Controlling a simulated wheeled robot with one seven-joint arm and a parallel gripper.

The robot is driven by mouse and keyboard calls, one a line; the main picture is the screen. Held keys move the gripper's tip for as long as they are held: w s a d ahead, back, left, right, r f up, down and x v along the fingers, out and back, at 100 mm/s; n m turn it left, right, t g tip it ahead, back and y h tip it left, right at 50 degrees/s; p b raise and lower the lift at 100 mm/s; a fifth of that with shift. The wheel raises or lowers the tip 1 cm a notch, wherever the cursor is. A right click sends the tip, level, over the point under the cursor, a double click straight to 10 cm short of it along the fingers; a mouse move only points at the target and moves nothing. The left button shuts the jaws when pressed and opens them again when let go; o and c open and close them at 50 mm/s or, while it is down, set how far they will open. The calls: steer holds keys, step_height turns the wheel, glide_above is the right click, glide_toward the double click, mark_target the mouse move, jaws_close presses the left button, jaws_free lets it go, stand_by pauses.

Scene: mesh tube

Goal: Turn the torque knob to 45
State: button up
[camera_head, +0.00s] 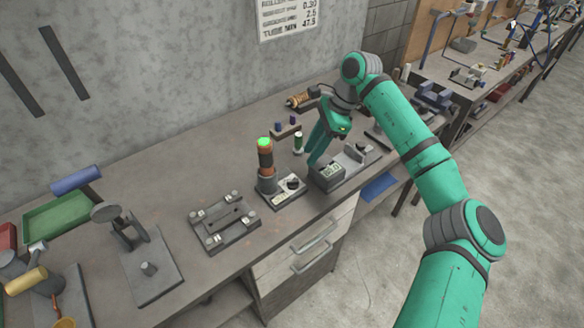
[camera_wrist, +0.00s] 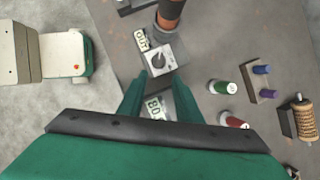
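A dark round knob (camera_head: 292,184) sits on a small grey base beside an orange-and-black post with a green light. It also shows in the wrist view (camera_wrist: 157,60), on a pale plate ahead of my fingertips, beside a label that seems to read "OUT". A grey box with a display (camera_head: 329,173) stands to its right; the wrist view shows the display (camera_wrist: 155,105), seemingly reading "80", between my fingers. My green gripper (camera_head: 313,160) points down over this box, also seen in the wrist view (camera_wrist: 159,84). Its fingers are apart and hold nothing visible. Any knob on the box is hidden by the gripper.
The orange post (camera_head: 265,158) stands close to the left of my gripper. A green cylinder (camera_head: 298,142) and a rack with blue and purple pegs (camera_head: 285,128) are behind. A clamp plate (camera_head: 224,222) lies to the left. The bench's front edge is near.

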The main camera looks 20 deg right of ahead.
mark_target(294, 180)
steer(key=x, duration=0.9)
steer(key=shift+s+a+f, duration=0.2)
steer(key=shift+a+f, duration=0.05)
steer(key=shift+a, duration=0.1)
steer(key=shift+w+f, duration=0.1)
steer(key=shift+f, duration=0.4)
steer(key=shift+w+a, duration=0.1)
jaws_close()
